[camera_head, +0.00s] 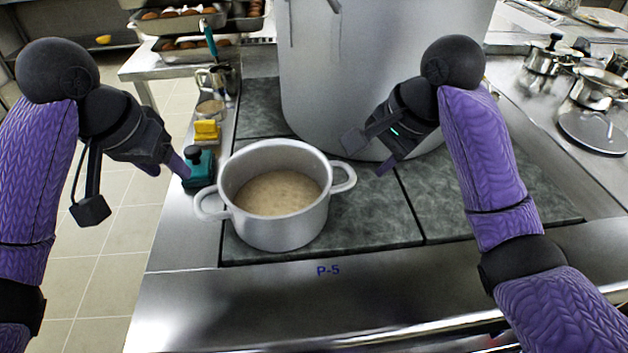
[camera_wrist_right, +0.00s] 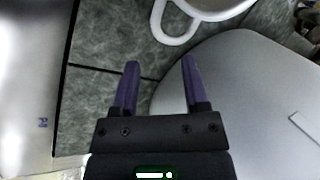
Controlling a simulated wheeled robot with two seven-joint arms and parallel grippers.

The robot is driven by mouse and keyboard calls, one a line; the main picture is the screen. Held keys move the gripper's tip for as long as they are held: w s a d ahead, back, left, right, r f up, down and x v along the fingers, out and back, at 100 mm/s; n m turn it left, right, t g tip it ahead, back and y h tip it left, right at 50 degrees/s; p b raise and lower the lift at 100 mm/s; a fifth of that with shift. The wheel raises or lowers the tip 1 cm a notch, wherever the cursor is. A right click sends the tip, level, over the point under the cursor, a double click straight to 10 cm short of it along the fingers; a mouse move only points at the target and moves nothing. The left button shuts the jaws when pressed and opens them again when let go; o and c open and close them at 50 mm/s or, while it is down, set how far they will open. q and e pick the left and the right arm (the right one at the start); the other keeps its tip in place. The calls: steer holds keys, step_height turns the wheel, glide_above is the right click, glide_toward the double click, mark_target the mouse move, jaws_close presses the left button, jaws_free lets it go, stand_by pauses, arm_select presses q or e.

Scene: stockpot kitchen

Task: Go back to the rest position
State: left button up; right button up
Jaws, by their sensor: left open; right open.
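My left gripper (camera_head: 166,165) is to the left of the small pot, near a teal object, and is open and empty. My right gripper (camera_head: 370,155) is open and empty, in front of the big stockpot and to the right of the small pot. Its two purple fingers stand apart in the right wrist view (camera_wrist_right: 158,85), with nothing between them. The left fingers are partly hidden in the head view.
A small two-handled pot (camera_head: 270,230) of beige liquid stands on the dark cooktop (camera_head: 375,218). A big stockpot (camera_head: 375,70) stands behind it. A teal object with a black knob (camera_head: 197,170) and a yellow block (camera_head: 206,130) lie left. Lidded pots (camera_head: 545,60) stand at right.

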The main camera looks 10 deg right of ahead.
steer(key=shift+v, duration=1.8)
